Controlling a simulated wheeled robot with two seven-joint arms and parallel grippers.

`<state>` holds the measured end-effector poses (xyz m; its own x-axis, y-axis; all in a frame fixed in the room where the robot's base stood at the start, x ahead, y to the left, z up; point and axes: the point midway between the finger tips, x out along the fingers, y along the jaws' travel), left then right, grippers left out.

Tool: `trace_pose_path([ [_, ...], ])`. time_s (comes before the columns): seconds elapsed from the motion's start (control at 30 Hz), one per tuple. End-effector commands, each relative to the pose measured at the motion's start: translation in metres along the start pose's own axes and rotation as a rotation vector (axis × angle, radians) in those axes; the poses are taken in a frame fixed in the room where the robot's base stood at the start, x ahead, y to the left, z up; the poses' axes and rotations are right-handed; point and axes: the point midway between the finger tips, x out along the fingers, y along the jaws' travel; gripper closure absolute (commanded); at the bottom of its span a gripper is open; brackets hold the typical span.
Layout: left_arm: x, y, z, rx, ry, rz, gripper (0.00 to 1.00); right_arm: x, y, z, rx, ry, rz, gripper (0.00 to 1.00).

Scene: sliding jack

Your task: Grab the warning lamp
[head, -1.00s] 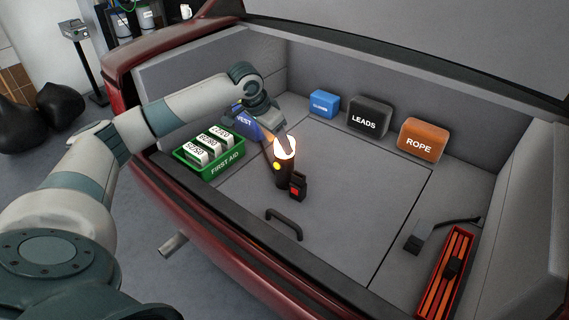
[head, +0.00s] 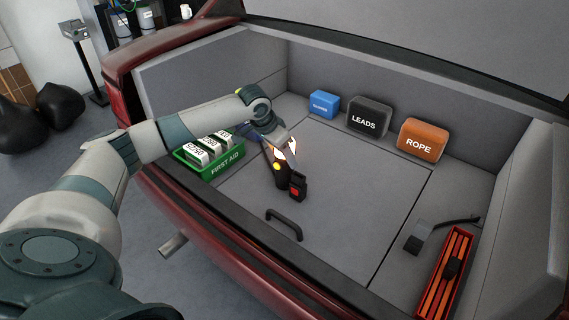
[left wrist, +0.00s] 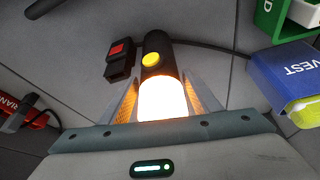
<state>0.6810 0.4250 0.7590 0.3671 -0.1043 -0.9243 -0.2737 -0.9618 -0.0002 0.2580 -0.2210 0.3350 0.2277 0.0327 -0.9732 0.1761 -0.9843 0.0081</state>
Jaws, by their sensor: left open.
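Whether a finger touches the lamp cannot be told. My right gripper is not in view.
The green first aid box (head: 207,160) is left of the lamp, and a blue vest pack (left wrist: 287,75) is close by. LEADS (head: 368,117) and ROPE (head: 421,140) packs and a small blue pack (head: 324,104) line the back. A floor handle (head: 284,224) is in front.

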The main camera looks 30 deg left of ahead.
Motion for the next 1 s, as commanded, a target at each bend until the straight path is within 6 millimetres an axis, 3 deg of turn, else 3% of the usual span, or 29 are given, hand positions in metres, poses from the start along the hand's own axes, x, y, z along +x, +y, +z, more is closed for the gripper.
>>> trace_pose_path([
  [0.2, 0.02, 0.0, 0.0, -0.001, 0.0, 0.0, 0.43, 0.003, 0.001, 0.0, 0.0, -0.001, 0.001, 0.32],
  [0.7, 0.021, 0.0, 0.0, 0.0, 0.001, 0.0, 0.43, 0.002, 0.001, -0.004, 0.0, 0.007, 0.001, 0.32],
  [0.87, 0.021, 0.0, 0.0, 0.0, 0.001, 0.0, 0.81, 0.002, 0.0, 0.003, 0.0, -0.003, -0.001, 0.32],
  [0.9, 0.021, 0.0, -0.001, 0.0, 0.002, 0.0, 0.85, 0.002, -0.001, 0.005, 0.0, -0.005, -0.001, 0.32],
  [1.0, 0.021, 0.0, -0.001, 0.0, 0.002, 0.0, 0.85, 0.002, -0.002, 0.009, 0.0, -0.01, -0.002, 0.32],
])
